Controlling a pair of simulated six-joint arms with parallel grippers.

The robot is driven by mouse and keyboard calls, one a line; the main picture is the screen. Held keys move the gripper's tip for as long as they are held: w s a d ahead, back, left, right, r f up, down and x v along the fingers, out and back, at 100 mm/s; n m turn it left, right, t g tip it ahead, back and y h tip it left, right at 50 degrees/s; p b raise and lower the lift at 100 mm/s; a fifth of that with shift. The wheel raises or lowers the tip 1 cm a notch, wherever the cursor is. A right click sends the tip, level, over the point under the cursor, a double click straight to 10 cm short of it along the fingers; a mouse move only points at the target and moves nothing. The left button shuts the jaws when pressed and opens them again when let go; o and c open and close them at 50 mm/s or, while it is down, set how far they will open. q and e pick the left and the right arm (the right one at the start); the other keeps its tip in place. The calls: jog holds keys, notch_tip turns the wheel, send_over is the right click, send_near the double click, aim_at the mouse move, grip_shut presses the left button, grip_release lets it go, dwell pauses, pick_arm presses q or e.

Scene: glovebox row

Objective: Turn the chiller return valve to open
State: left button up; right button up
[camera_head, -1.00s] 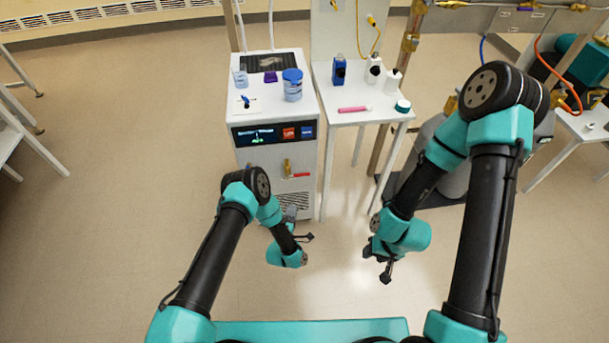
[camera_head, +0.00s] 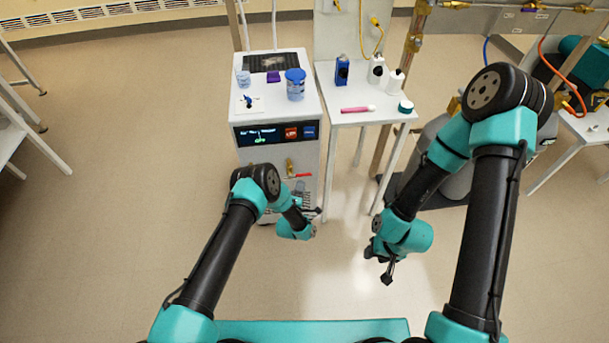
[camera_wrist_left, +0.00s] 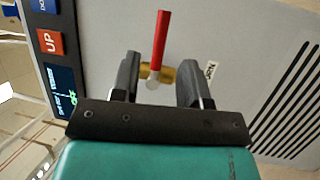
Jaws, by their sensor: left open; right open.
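The chiller (camera_head: 276,148) is a white cabinet with a dark display panel. On its front is a brass valve (camera_head: 290,166) with a red lever handle (camera_head: 304,175) pointing right. In the left wrist view the red handle (camera_wrist_left: 160,40) points up the picture from the brass body (camera_wrist_left: 168,73), beside a small white label whose text I cannot read surely. My left gripper (camera_wrist_left: 158,82) is open, its fingers on either side of the valve's hub in that view; contact cannot be told. In the head view my left gripper (camera_head: 315,212) is low before the chiller. My right gripper (camera_head: 386,270) is open and empty, away from the chiller.
Jars and small items (camera_head: 295,85) stand on the chiller top. A white side table (camera_head: 345,119) to its right holds bottles and a pink tube. Slotted vents (camera_wrist_left: 285,105) lie beside the valve. Open floor (camera_head: 90,240) is at the left.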

aim_at(305, 174)
pick_arm(q)
jog(key=x, duration=0.6)
jog(key=shift+w+r, duration=0.1)
jog(key=shift+w, duration=0.2)
jog(key=shift+c, duration=0.2)
grip_shut()
